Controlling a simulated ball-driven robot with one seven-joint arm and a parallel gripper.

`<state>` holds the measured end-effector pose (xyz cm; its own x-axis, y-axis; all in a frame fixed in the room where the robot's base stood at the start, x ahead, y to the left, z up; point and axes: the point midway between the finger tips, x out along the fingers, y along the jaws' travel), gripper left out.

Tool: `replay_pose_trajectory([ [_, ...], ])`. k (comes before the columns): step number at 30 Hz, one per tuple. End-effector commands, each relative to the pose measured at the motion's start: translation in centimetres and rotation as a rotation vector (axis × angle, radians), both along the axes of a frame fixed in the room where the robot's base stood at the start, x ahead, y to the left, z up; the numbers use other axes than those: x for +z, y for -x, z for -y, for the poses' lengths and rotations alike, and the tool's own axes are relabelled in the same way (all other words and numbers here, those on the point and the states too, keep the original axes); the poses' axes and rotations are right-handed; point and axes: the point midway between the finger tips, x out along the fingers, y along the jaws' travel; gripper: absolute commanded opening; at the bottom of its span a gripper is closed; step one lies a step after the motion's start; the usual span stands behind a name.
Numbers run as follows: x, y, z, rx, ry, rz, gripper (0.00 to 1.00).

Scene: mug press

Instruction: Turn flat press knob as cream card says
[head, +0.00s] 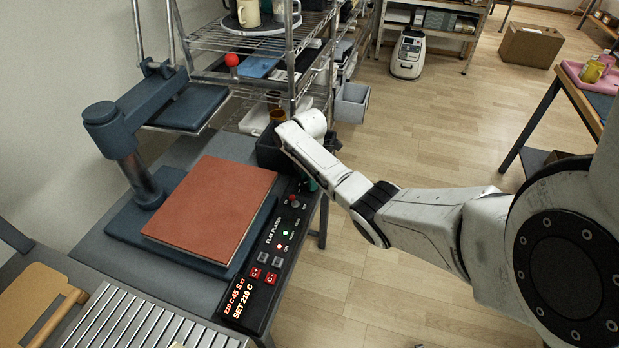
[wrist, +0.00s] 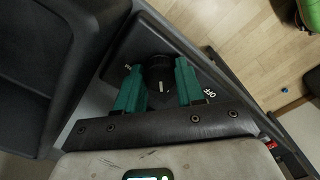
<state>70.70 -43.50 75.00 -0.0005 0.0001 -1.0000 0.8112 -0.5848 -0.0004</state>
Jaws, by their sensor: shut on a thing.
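The flat press has a terracotta pad (head: 212,205) on a blue base, and its upper plate is swung aside. Its black control panel (head: 262,262) has a red display reading "SET 210 C", with a smaller line above that looks like "210 C 45 S". My gripper (head: 312,184) is at the panel's far end; the arm hides the knob there. In the wrist view, my gripper's green fingers (wrist: 158,85) are shut on the black knob (wrist: 160,78), one on each side. The knob shows a short pale mark. I cannot make out a cream card.
A dark bin (head: 268,150) stands beside my gripper, and a bin wall also fills the left of the wrist view. Wire shelving (head: 245,42) stands behind. A slatted metal surface (head: 125,322) lies at the near left. The floor to the right is mostly clear.

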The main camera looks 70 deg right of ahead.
Motion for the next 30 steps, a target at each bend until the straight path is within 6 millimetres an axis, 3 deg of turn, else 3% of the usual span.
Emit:
replay_pose_trajectory([
  [9,0.02,-0.06,-0.02,0.112,-0.001,0.001,0.07],
  [24,-0.01,-0.07,-0.01,0.131,-0.001,0.001,0.07],
  [25,0.0,-0.07,-0.01,0.131,-0.001,0.001,0.38],
  [30,0.0,-0.06,0.0,0.131,-0.001,0.001,0.55],
])
